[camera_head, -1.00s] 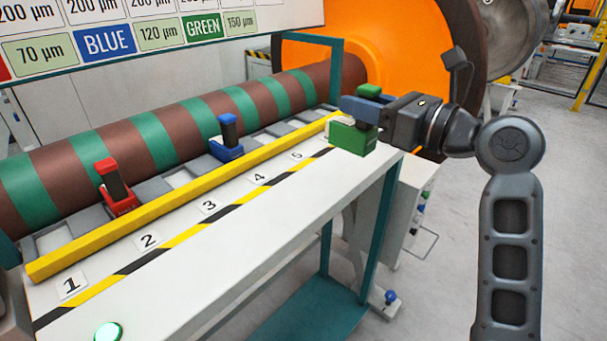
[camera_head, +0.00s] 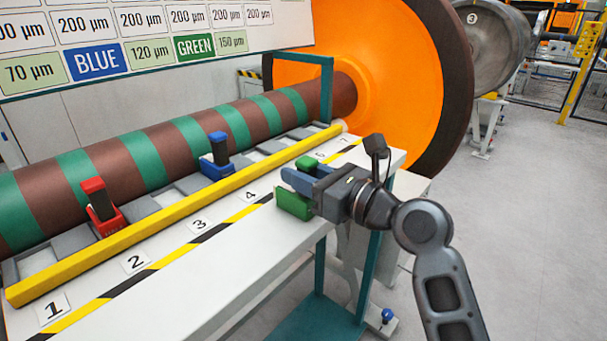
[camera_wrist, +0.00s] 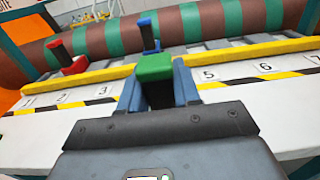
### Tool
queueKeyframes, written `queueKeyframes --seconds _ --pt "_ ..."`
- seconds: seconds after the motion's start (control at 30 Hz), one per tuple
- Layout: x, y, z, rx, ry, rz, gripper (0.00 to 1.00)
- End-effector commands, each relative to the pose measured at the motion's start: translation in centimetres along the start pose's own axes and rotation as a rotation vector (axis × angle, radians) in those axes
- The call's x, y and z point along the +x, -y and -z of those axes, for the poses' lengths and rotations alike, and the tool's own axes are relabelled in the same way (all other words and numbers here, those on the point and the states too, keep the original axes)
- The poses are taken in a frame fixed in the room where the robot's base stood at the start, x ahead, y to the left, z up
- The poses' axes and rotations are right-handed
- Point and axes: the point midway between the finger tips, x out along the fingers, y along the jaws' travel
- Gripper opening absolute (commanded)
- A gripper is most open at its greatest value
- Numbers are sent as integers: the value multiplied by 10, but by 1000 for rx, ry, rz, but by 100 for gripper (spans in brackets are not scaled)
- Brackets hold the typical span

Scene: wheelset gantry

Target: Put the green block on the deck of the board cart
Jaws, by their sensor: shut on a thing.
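My gripper (camera_head: 303,184) is shut on the green block, with its blue fingers on either side of it. The block's green body (camera_head: 293,204) shows below the fingers and its green top (camera_head: 306,163) above them. In the wrist view the block's green top (camera_wrist: 155,68) sits between the two blue fingers (camera_wrist: 158,90). In the head view the gripper and block appear over the front edge of the white table, near its right end; I cannot tell the exact height. I cannot make out a board cart deck for certain in either view.
The white table (camera_head: 190,285) carries a yellow rail (camera_head: 170,218) and numbered labels. A red block (camera_head: 100,207) and a blue block (camera_head: 217,158) stand behind the rail, by the striped axle (camera_head: 150,160). An orange wheel (camera_head: 385,70) stands beyond. Grey floor (camera_head: 530,220) at the right is clear.

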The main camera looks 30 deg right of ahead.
Motion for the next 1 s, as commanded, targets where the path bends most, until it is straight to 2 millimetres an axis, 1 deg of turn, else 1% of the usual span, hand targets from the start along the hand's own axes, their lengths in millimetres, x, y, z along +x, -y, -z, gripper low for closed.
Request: queueKeyframes --seconds 0.13,0.27,0.3,0.53,0.83,0.93,1.0 --pt "0 0 -2 -1 3 0 0" --pt "0 0 1 0 2 0 0" --pt "0 0 1 0 1 0 36" --pt "0 0 1 -1 1 0 58" --pt "0 0 -2 -2 2 0 58" --pt "-10 1 -1 -1 1 3 58" --pt "-22 1 0 0 0 3 58"
